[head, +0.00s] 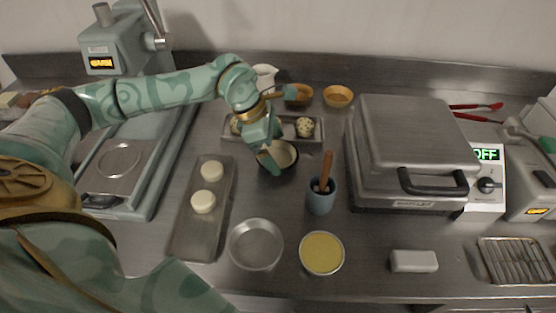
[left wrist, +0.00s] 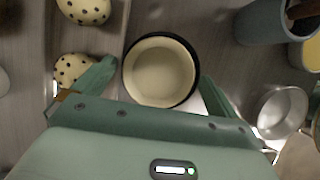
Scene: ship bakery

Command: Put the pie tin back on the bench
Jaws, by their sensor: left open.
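The pie tin (head: 256,244) is a shallow, round, empty silver tin. It lies flat on the steel bench (head: 285,212) near the front, and also shows at the right of the left wrist view (left wrist: 283,110). My left gripper (head: 272,162) is open and well behind the tin, apart from it. Its fingers (left wrist: 158,85) are on either side of a cream bowl with a dark rim (left wrist: 160,70); I cannot tell whether they touch it. The bowl is partly hidden by the gripper in the head view (head: 284,155). My right gripper is not in view.
A yellow-filled tin (head: 321,253) stands right of the pie tin. A blue cup (head: 320,197) with a wooden handle stands behind. A tray (head: 186,242) with two white rounds lies left. A press (head: 410,150) stands right. Spotted balls (left wrist: 75,68) are beside the bowl.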

